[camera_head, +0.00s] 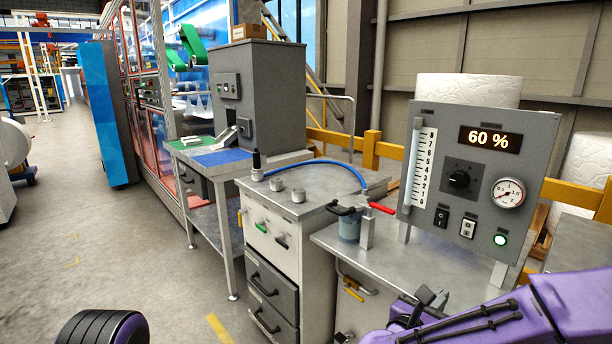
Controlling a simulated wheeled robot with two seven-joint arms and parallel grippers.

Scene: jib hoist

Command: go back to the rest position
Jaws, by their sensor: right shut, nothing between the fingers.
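My right arm comes in at the lower right, purple with black rods. My right gripper (424,303) is at its left end, dark, shut and empty. In the picture it lies in front of the metal bench (385,258), below the grey control panel (476,180). I cannot tell how far above or before the bench it is. My left gripper is not in view. A black and purple rounded part of mine shows at the bottom left edge.
The panel shows 60 %, with a dial, gauge and green lamp. A red-handled valve (381,208) and blue hose (320,163) are on the benches. A drawer cabinet (272,265) and a grey machine (259,95) stand further left. The floor (100,240) at left is clear.

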